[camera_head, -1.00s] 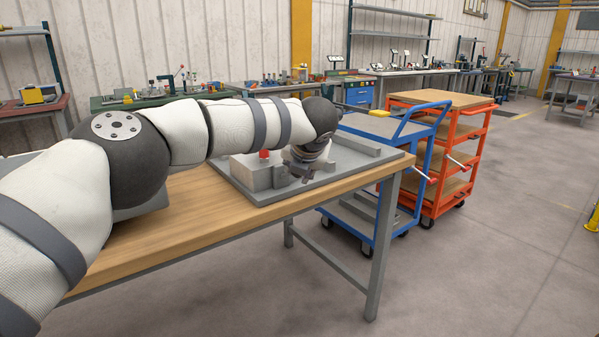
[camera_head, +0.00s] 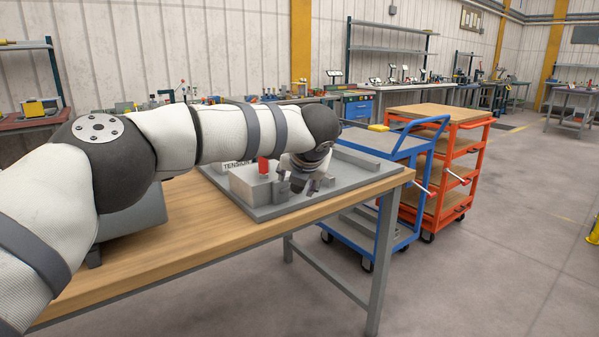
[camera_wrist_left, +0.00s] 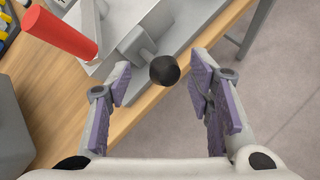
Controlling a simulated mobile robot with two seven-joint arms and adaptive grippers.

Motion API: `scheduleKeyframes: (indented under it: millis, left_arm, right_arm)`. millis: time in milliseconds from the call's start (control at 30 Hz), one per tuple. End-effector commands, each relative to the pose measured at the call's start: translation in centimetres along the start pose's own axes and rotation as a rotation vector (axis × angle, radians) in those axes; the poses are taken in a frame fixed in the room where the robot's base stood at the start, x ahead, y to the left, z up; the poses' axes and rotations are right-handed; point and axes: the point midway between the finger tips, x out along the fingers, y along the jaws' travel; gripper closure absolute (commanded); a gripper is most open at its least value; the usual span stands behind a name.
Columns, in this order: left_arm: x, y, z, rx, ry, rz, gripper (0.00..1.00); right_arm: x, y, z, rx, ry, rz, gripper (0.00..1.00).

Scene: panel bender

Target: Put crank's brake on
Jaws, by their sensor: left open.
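The panel bender's grey base plate (camera_head: 345,178) lies on the wooden bench, with a grey block (camera_head: 250,187) and a red handle (camera_head: 263,165) on it. A partly covered "TENSION" label (camera_head: 236,163) shows behind the block. In the left wrist view a black round knob (camera_wrist_left: 164,70) on a short grey stem lies between the fingers. The red handle (camera_wrist_left: 60,33) stands to its left. I cannot tell which part is the brake. My left gripper (camera_head: 308,186) is open beside the block; in its wrist view (camera_wrist_left: 161,82) both fingers stand apart from the knob. My right gripper is out of view.
The wooden bench top (camera_head: 180,232) has clear room in front of the plate. A grey box (camera_head: 130,218) stands at left under my arm. A blue cart (camera_head: 405,190) and an orange cart (camera_head: 470,165) stand beyond the bench's right end.

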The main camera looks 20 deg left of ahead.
Motion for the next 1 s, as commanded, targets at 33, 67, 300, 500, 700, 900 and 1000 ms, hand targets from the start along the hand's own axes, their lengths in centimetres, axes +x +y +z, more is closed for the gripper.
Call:
scheduleKeyframes:
  millis: [33, 67, 300, 500, 700, 900, 1000]
  left_arm:
    - [-1.5, 0.1, 0.2, 0.002, -0.006, -0.002, 0.53]
    - [-2.4, 0.1, 0.2, 0.001, -0.006, -0.002, 0.53]
    - [-8.2, 0.2, 0.2, -0.001, -0.006, 0.001, 0.53]
    - [-10.0, 0.2, 0.2, -0.002, -0.004, 0.002, 0.53]
    - [-10.0, 0.2, 0.1, -0.002, -0.003, 0.002, 0.53]
    - [-6.0, -2.1, -4.1, 0.323, -0.041, 0.056, 0.53]
    - [-1.5, -5.3, -11.7, 0.817, -0.086, 0.066, 0.53]
  right_arm:
    - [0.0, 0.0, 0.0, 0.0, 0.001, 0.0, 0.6]
    - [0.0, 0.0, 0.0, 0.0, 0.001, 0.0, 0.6]
    - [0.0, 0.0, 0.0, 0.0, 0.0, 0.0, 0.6]
    - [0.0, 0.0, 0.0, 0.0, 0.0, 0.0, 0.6]
    - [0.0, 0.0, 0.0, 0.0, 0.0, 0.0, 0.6]
    - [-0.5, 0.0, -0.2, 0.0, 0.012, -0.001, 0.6]
    - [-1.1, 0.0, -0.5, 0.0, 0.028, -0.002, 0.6]
